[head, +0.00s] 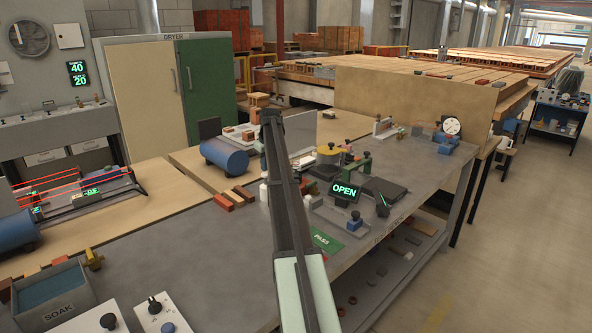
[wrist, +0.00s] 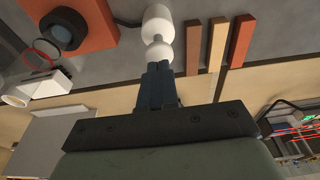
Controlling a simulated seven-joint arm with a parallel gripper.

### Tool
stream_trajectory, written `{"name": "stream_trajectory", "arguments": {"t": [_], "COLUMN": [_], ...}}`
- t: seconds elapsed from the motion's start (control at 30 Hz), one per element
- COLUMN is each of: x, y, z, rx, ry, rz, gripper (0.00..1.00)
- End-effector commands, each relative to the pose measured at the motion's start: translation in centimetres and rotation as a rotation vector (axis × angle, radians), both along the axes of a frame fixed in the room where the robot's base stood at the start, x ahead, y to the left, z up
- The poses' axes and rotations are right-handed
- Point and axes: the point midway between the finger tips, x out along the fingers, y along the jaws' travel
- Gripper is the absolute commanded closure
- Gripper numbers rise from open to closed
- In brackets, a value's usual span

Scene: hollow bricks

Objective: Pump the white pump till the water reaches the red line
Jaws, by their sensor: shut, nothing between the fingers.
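The white pump (wrist: 157,28) shows at the top middle of the wrist view as rounded white parts in a row. My gripper (wrist: 157,68) is shut and empty. Its dark fingertips are right at the lower white bulb; I cannot tell whether they touch it. A thin red ring (wrist: 28,57) shows at the upper left of the wrist view, around what looks like a clear tube. I cannot make out a water level. In the head view a small white part (head: 264,192), probably the pump, shows left of my arm, which hides much around it.
An orange-brown block with a dark round fitting (wrist: 66,30) lies left of the pump. Brown bars (wrist: 217,45) lie to its right. In the head view, a blue cylinder (head: 224,157), a lit OPEN sign (head: 344,190) and a SOAK bin (head: 52,312) stand on the benches.

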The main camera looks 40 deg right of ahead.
Motion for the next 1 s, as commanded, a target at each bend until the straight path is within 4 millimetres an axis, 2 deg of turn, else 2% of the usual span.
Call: {"name": "stream_trajectory", "arguments": {"t": [0.9,1.0], "x": [0.0,0.0], "y": [0.0,0.0], "z": [-3.7,-3.5], "rx": [0.0,0.0], "ry": [0.0,0.0], "rz": [0.0,0.0], "gripper": [1.0,1.0]}}
